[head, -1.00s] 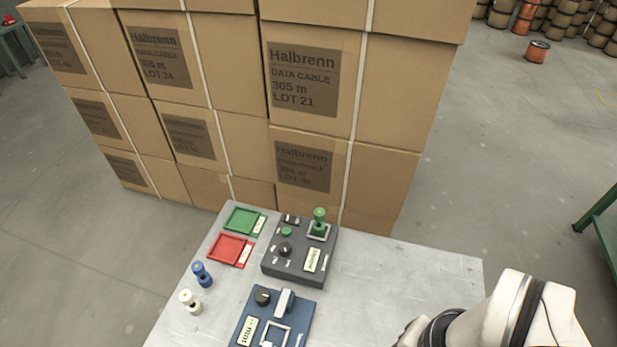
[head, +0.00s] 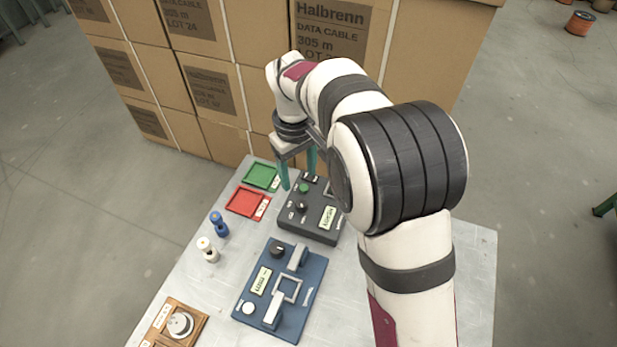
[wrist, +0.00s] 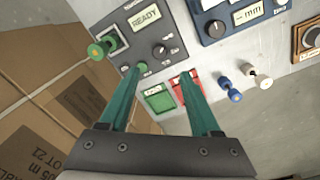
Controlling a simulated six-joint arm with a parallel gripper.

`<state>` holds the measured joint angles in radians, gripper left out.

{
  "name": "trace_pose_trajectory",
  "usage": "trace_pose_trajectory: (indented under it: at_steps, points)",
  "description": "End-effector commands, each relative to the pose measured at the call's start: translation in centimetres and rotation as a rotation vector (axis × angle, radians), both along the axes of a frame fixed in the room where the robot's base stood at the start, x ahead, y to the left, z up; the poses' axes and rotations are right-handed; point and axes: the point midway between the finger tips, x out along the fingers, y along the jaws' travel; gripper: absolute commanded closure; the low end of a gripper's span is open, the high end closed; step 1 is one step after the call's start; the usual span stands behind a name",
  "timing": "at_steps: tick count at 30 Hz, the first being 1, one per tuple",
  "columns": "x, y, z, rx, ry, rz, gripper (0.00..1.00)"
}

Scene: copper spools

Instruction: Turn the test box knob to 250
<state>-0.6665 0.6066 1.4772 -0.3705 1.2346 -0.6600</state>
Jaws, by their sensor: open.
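The dark grey test box (head: 296,225) stands at the back of the metal table. Its black knob (head: 302,206) also shows in the wrist view (wrist: 159,49); the setting it points at is too small to read. The box's display (wrist: 145,18) reads READY. A green button (head: 305,188) sits near the knob. A green spool (wrist: 97,51) stands in the box's square holder, hidden behind my arm in the head view. My gripper (head: 298,174) is open and empty above the box's far left part. In the wrist view its teal fingers (wrist: 162,74) are apart, short of the knob.
A blue box (head: 262,312) with its own knob lies in front. A green tray (head: 246,181) and red tray (head: 229,207) lie left, with blue (head: 218,224) and white (head: 208,250) spools nearby. A wooden block (head: 165,306) is front left. Stacked cartons (head: 240,85) stand behind.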

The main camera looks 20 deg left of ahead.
Motion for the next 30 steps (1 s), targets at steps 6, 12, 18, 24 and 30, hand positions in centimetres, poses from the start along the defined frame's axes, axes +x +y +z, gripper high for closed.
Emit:
trace_pose_trajectory:
  at_steps: [6, 12, 18, 24, 30]
  points:
    - [0.1, -0.2, -6.5, -0.002, 0.004, -0.004, 0.36]
    - [0.2, -0.2, -9.7, 0.0, 0.001, -0.005, 0.36]
    - [0.2, -0.2, -10.6, 0.001, 0.0, -0.005, 0.36]
    - [0.2, -0.2, -10.6, 0.001, 0.0, -0.005, 0.38]
    - [0.2, -0.2, -10.6, 0.002, 0.0, -0.006, 0.74]
